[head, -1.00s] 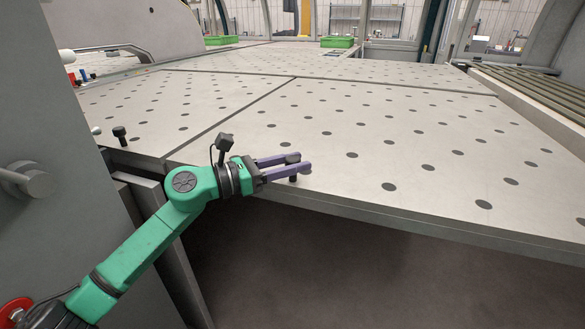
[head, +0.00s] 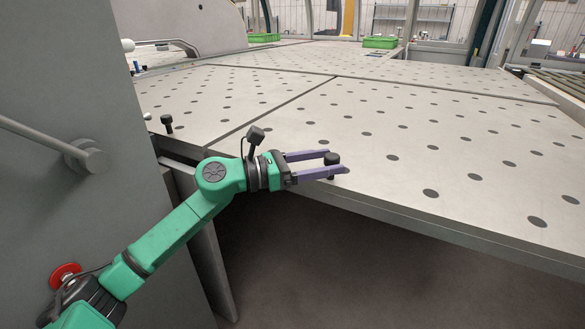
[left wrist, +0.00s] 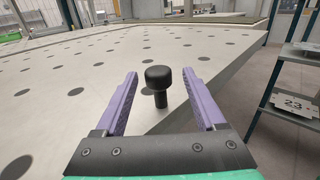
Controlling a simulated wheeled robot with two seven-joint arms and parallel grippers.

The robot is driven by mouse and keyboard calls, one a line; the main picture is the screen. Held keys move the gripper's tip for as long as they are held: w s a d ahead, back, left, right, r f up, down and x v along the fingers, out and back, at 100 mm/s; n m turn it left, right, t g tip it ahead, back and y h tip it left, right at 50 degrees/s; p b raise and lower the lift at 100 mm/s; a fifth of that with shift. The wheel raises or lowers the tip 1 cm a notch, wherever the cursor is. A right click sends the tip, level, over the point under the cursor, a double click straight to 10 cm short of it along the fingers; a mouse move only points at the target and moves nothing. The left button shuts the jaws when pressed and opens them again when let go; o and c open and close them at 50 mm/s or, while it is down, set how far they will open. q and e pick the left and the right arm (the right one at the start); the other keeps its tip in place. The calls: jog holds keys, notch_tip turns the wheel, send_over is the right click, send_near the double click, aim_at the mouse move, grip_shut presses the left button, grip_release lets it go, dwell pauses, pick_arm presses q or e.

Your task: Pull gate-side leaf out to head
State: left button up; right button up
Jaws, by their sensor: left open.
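The near leaf (head: 415,142) is a pale panel with dark round spots, its front edge overhanging a dark floor. A black knob (head: 332,159) with a wide cap on a thinner stem stands upright near that edge. It also shows in the left wrist view (left wrist: 159,78). My left gripper (head: 337,163) is open, its two purple fingers on either side of the knob. In the left wrist view the knob lies between the fingertips (left wrist: 160,75), with a visible gap on each side. My right gripper is not in view.
A second black knob (head: 167,123) stands on the neighbouring leaf (head: 215,98), beyond a dark seam. A grey cabinet (head: 70,190) with a bar handle stands at left. Green bins (head: 380,42) are far back. A shelf rack (left wrist: 290,85) stands right in the wrist view.

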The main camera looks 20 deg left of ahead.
pick_arm(q)
jog(key=b+v, duration=0.4)
jog(key=v, duration=0.9)
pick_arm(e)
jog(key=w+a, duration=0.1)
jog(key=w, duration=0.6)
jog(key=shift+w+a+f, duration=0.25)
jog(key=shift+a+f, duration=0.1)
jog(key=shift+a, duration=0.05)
pick_arm(q)
jog(key=shift+s+d, duration=0.1)
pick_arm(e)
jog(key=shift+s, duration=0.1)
